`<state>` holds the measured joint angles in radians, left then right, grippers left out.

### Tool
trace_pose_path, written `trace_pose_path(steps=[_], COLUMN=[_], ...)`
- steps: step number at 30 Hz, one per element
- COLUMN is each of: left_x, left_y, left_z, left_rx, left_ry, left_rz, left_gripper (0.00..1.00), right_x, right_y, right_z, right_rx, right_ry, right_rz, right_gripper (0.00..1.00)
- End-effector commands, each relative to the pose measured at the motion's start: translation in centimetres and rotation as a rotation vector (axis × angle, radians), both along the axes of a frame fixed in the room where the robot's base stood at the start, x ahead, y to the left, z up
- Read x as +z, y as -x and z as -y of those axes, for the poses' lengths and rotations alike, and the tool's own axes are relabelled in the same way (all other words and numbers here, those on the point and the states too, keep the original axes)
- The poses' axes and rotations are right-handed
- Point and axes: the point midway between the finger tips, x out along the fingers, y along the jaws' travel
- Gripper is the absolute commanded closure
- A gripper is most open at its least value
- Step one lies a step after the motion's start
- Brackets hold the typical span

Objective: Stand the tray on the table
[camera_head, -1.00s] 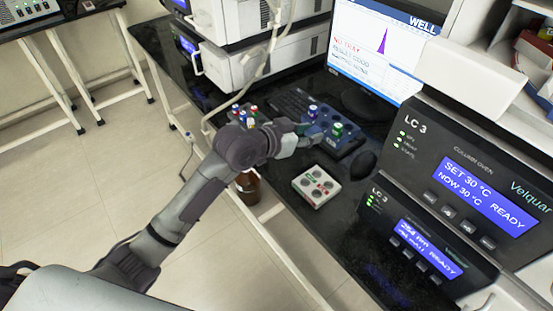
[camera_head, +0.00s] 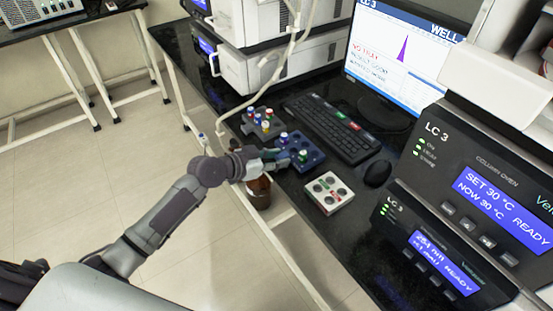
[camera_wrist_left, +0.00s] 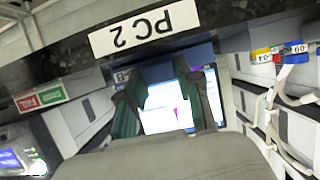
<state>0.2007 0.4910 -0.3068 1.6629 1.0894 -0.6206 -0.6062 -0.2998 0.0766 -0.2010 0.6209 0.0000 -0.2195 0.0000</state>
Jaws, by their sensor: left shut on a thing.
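The blue tray (camera_head: 312,157) holds a few capped vials and is level, at the near edge of the black table (camera_head: 240,98), between a grey rack and a white block. My left gripper (camera_head: 275,155) is shut on the tray's near left side. I cannot tell whether the tray touches the tabletop or hangs just above it. In the left wrist view, teal fingers (camera_wrist_left: 160,108) show with a strip of blue behind them; most of the tray is hidden there. My right gripper is not in view.
The grey rack (camera_head: 254,127) with coloured vials stands just behind left. The white block (camera_head: 329,193) is in front right. The keyboard (camera_head: 331,129) and mouse (camera_head: 378,173) lie beyond. A brown bottle (camera_head: 259,193) shows below the table edge. A monitor (camera_head: 400,50) stands behind.

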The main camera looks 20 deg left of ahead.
Motion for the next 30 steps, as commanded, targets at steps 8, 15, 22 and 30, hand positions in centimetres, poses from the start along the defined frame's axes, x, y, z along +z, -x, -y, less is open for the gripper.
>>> trace_pose_path(steps=[8,15,22,30], left_x=[-0.2,-0.2,-0.2,1.1], left_y=[0.0,0.0,0.1,2.7], left_z=[0.0,0.0,0.0,-2.1], left_rx=[0.001,0.000,0.001,-0.002], left_ry=[0.000,-0.001,-0.001,-0.005], left_rz=[0.002,0.001,0.001,0.000], left_gripper=[1.00,0.41,0.41,0.41], right_x=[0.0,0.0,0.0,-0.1], right_y=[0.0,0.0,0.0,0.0], right_z=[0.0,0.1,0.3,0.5], right_rx=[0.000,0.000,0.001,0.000], right_ry=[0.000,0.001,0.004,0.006], right_rz=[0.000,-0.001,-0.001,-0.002], right_gripper=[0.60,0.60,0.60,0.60])
